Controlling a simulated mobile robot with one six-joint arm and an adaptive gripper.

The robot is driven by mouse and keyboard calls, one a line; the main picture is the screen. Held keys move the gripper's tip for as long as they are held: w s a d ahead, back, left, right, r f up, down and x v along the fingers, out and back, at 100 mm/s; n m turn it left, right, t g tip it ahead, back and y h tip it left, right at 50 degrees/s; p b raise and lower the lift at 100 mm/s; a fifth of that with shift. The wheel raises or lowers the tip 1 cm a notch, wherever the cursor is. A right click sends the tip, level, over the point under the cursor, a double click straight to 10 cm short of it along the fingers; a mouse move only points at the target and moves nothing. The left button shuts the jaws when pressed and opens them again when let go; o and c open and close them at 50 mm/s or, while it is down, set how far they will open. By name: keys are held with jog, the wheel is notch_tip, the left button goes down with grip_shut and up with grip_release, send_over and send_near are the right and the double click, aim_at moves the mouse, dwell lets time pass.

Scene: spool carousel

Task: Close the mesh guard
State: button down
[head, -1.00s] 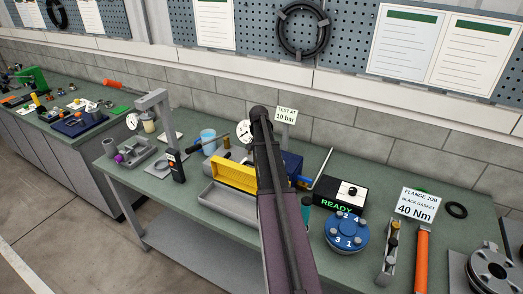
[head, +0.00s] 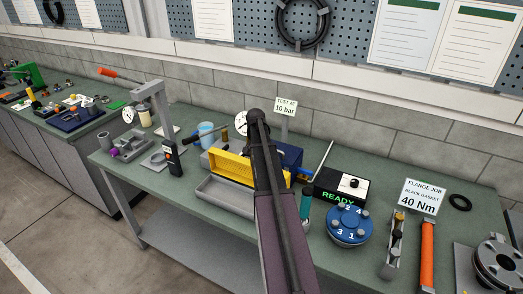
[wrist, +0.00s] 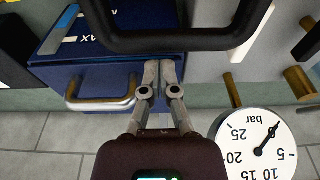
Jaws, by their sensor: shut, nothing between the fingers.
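The yellow mesh guard (head: 230,167) stands tilted up along the back of a long grey trough (head: 228,197) on the bench in the head view. My gripper (wrist: 166,68) is shut and empty. Its fingertips are in front of a blue box (wrist: 100,72), just below a black bar handle (wrist: 180,38) in the picture; contact cannot be told. In the head view my gripper is hidden behind my arm.
A pressure gauge (wrist: 258,146) is close to the right of my gripper, with brass-coloured pegs beyond it. A metal handle (wrist: 102,100) sticks out from the blue box. The black READY unit (head: 341,188) and blue flange (head: 350,226) stand right of my arm.

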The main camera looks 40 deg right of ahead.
jog(key=shift+s+a, duration=0.25)
jog(key=shift+a, duration=0.3)
jog(key=shift+s+d+r, duration=0.1)
jog(key=shift+s+r, duration=0.05)
jog(key=shift+s, duration=0.1)
